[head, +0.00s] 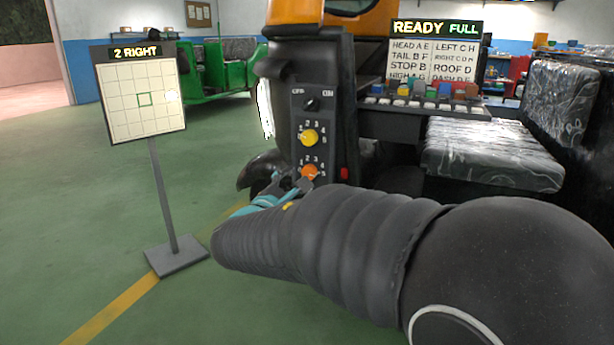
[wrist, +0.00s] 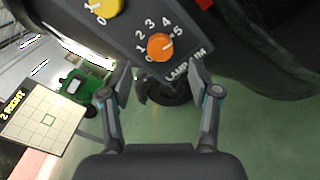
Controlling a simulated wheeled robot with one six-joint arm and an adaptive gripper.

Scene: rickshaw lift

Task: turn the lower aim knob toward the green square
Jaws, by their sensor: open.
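The lower aim knob is the orange knob (head: 309,172) at the bottom of the dark control panel. It also shows in the wrist view (wrist: 160,47), ringed by numbers, with a pale pointer mark near the 4 and 5 side. The green square (head: 144,99) is outlined mid-grid on the target board (head: 118,125); a bright spot lies to its right. The board's sign reads "2 RIGHT". My gripper (wrist: 160,84) is open and empty, its fingertips just short of the orange knob. In the head view my gripper (head: 289,184) is partly hidden by my arm.
A yellow knob (head: 309,138) sits just above the orange one, with a black knob (head: 312,104) higher up. A red switch (head: 344,174) is to the right. A padded seat (head: 490,155) stands further right. Green floor is open around the board's stand (head: 176,257).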

